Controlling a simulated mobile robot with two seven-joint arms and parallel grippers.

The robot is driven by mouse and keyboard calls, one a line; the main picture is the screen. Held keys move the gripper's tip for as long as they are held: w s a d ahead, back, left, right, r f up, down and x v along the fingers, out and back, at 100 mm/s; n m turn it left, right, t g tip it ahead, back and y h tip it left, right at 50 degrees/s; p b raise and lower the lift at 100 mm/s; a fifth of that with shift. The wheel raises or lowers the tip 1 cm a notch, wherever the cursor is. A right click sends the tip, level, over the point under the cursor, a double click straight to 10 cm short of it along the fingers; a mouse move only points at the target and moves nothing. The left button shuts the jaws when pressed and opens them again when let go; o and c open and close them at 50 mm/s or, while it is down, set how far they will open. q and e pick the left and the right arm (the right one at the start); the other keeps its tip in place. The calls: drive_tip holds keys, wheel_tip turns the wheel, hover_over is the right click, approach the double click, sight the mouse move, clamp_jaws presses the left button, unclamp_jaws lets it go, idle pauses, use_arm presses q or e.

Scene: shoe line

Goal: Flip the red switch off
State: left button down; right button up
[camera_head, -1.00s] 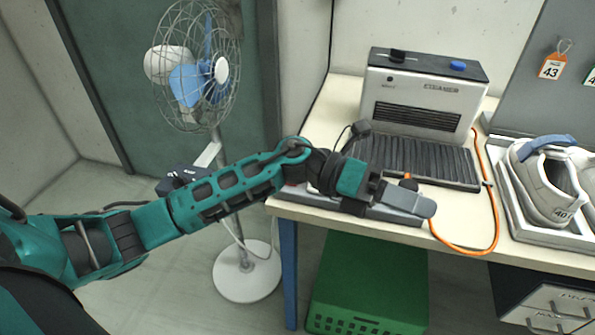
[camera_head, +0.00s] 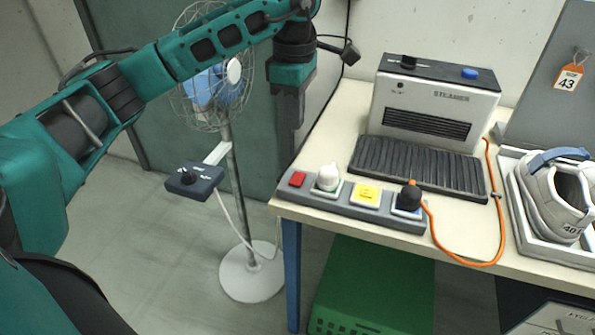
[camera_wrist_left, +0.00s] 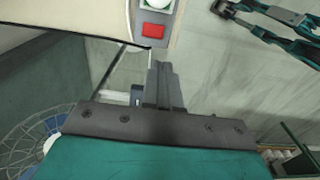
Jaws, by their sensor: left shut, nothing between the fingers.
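The red switch (camera_head: 297,179) sits at the left end of a grey power strip (camera_head: 334,197) on the table's front edge. It also shows in the left wrist view (camera_wrist_left: 155,30), just beyond the fingertips. I cannot tell which way it is tipped. My left gripper (camera_head: 288,126) points down, above and slightly left of the strip's left end, apart from the switch. Its fingers (camera_wrist_left: 162,68) are shut with nothing between them. Part of a teal and black arm, seemingly mine, shows at the top right of the left wrist view; its jaw state is unclear.
The strip also holds a white plug (camera_head: 328,177), a yellow switch (camera_head: 366,195) and a black plug (camera_head: 409,196) with an orange cord. A steamer (camera_head: 432,105) stands behind. A fan (camera_head: 227,150) stands left of the table; a shoe (camera_head: 560,195) sits at the right.

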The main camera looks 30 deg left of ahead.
sight(296, 182)
use_arm(q)
wheel_tip(296, 182, down, 14)
idle(0.8)
drive_tip(key=shift+f, duration=0.3)
drive_tip(key=shift+s+r+t, duration=0.1)
drive_tip(key=shift+s+t, duration=0.05)
drive_tip(key=shift+t, duration=0.15)
drive_tip(key=shift+b, duration=0.3)
